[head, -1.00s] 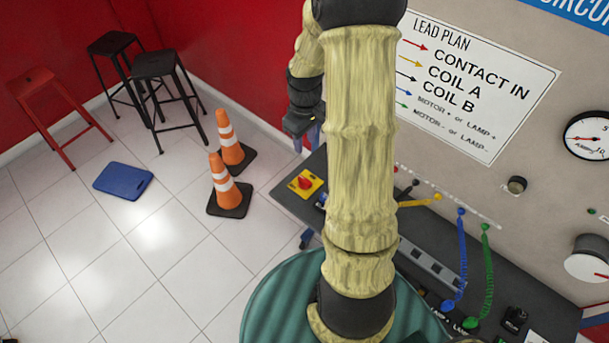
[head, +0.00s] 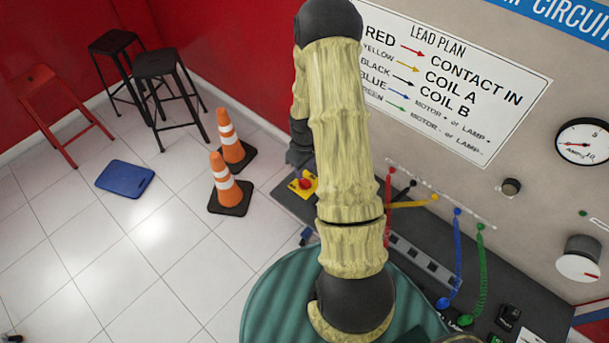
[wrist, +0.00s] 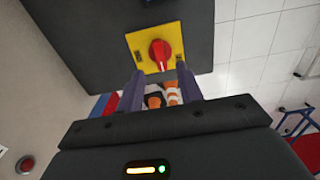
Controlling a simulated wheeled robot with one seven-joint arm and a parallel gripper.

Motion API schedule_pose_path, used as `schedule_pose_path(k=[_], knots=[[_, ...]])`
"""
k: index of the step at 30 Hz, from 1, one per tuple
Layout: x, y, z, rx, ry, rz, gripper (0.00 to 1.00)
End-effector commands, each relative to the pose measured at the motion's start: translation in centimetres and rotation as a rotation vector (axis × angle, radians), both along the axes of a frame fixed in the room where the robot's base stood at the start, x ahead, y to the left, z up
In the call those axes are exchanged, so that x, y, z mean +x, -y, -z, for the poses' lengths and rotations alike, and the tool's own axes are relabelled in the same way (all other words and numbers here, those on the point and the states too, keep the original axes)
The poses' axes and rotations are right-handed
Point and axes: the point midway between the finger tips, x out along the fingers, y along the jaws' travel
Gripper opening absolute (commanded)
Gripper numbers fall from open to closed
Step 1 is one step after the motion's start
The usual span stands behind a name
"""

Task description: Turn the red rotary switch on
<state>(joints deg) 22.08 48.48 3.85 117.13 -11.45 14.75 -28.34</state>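The red rotary switch (wrist: 160,53) is a round red knob on a yellow square plate (wrist: 141,42), set on a dark panel. In the head view the switch (head: 305,183) sits at the left end of the dark bench, just below my wrist and partly covered. My gripper (wrist: 160,73) is open. In the wrist view its two fingers stand apart, one to each side of the knob's lower end. I cannot tell whether they touch it. In the head view the fingers are hard to make out against the arm and switch.
The bench (head: 283,197) carries coloured leads, including a blue one (head: 459,255) and a green one (head: 481,268), right of my arm. A grey board with a lead plan sign (head: 455,85) rises behind. Two orange cones (head: 228,184) stand on the floor to the left.

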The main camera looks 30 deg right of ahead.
Motion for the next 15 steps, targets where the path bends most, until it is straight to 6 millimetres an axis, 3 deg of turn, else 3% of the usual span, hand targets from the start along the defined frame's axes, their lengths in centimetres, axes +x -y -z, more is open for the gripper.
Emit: schedule_pose_path(k=[9, 15], knots=[[0.0, -0.1, 4.0, 0.001, -0.004, -0.001, 0.36], [0.0, 0.0, 5.4, 0.000, 0.000, -0.001, 0.36]])
